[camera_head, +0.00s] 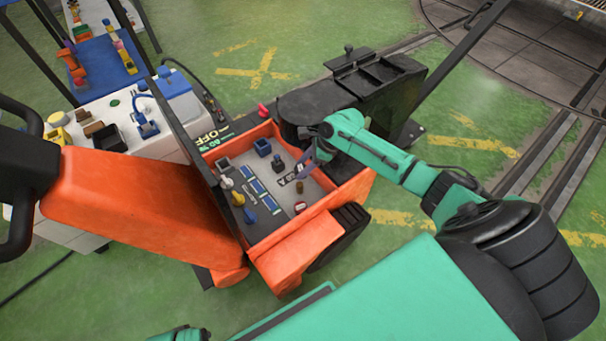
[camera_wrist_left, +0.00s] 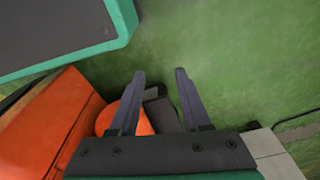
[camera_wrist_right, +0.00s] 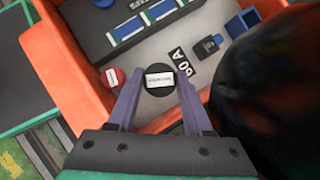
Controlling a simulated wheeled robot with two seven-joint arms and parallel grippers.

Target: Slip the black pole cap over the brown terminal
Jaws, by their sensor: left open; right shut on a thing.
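The black pole cap (camera_wrist_right: 158,82), round with a white label on top, is between the fingertips of my right gripper (camera_wrist_right: 158,92), which is shut on it. In the head view this gripper (camera_head: 306,163) hangs over the open orange bay, and the cap is not clear there. A short brown terminal (camera_head: 299,187) stands on the grey bay floor just below the fingertips. In the right wrist view it seems hidden under the cap; I cannot tell whether they touch. My left gripper (camera_wrist_left: 159,74) is open and empty, away from the bay over the green floor.
The bay has orange walls (camera_head: 295,235). A red, white-labelled round piece (camera_wrist_right: 112,78) is beside the cap. A black block (camera_wrist_right: 212,45), a blue box (camera_wrist_right: 243,22) and a dark panel with blue strips (camera_wrist_right: 125,32) are near. A white cart (camera_head: 165,145) stands left.

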